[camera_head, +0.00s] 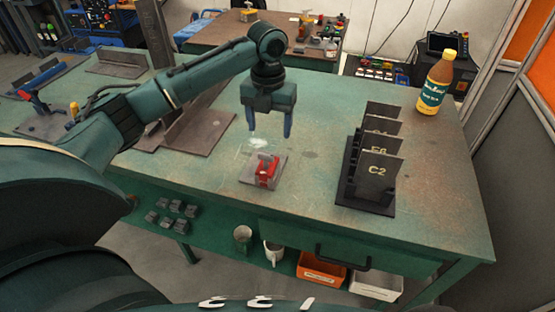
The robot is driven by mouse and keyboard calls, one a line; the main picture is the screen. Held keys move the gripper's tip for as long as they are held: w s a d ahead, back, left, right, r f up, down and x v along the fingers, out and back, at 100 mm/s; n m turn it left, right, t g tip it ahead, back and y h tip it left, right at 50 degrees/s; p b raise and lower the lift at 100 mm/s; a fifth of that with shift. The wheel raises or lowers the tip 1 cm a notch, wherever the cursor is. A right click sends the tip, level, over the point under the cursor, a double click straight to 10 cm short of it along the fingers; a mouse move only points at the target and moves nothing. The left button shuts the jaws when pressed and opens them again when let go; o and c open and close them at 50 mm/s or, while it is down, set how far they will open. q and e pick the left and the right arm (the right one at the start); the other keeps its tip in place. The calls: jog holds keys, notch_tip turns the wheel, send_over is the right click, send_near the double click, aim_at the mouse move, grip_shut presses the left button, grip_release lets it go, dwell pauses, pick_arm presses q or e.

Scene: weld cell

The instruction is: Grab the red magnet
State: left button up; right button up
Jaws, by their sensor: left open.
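The red magnet (267,172) sits on a small grey metal plate (247,175) near the front middle of the green workbench (310,140). My left arm reaches in from the left, and my left gripper (268,132) hangs fingers down over the bench. It is open and empty, above and behind the magnet in the picture, apart from it. My right gripper is not in view.
A black rack (372,196) with upright labelled plates stands right of the magnet. A bottle (435,83) stands at the back right. Dark steel pieces (195,130) lie left of the magnet. The bench between magnet and rack is clear.

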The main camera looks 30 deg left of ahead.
aim_at(268, 165)
pick_arm(q)
jog(key=f, duration=0.7)
jog(key=shift+s+f, duration=0.2)
jog(key=shift+s, duration=0.1)
jog(key=shift+s+f, duration=0.15)
jog(key=shift+f, duration=0.75)
jog(key=shift+s+f, duration=0.2)
jog(key=shift+f, duration=0.7)
jog(key=shift+s+f, duration=0.15)
jog(key=shift+f, duration=0.75)
jog(key=shift+c, duration=0.2)
grip_shut()
jog(key=shift+w+r, duration=0.1)
jog(key=shift+r, duration=0.1)
